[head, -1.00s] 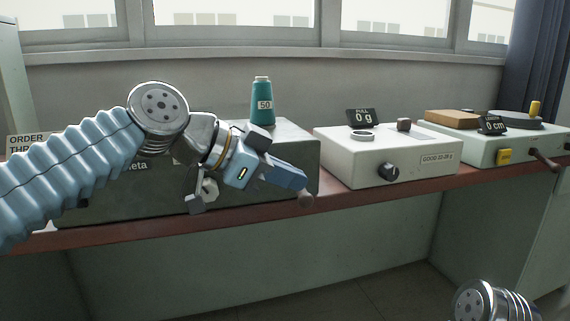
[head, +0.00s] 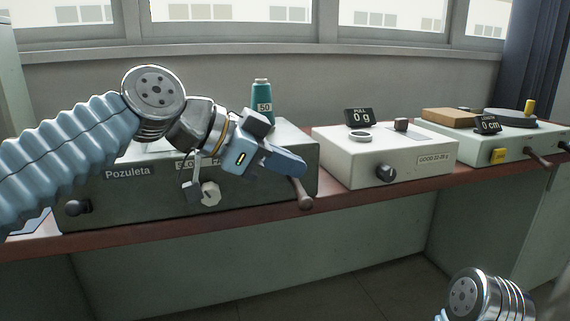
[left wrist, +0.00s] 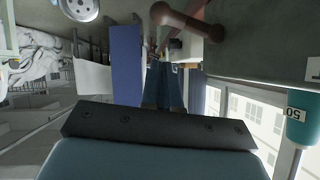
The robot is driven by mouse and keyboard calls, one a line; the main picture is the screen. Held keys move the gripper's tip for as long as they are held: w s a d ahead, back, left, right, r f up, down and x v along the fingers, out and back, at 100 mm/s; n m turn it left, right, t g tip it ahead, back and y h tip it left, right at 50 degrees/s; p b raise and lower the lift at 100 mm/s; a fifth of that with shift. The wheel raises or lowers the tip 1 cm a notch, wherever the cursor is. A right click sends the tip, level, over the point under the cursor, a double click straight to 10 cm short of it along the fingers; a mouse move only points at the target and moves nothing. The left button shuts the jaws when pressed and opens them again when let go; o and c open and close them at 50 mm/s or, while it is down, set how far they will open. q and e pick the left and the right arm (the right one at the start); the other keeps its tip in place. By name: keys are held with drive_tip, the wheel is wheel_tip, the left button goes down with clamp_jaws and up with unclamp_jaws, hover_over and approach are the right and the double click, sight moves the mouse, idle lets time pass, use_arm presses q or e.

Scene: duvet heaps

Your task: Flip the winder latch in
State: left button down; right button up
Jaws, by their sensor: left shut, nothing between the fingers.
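The grey-green winder box marked Pozuleta (head: 110,205) stands at the left of the bench. A crank lever with a brown round knob (head: 304,200) sticks out at its right front corner; it also shows at the top of the left wrist view (left wrist: 178,20). I cannot tell which part is the latch. My left gripper (head: 297,164) is shut and empty, in front of the box's right end, just above the knob. My right gripper is out of view.
A teal thread cone marked 50 (head: 263,100) stands behind my left gripper. A white pull tester reading 0 g (head: 330,158) and a pale green device reading 0 cm (head: 468,148) stand to the right. The brown bench edge (head: 250,212) runs along the front.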

use_arm(q)
drive_tip(key=s+d+r+v, duration=0.1)
drive_tip(key=v, duration=1)
drive_tip(key=shift+a+r, duration=0.15)
drive_tip(key=shift+a, duration=0.05)
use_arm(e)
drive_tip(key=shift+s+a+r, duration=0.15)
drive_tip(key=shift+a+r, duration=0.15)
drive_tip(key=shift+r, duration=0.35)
use_arm(q)
drive_tip(key=shift+s, duration=0.1)
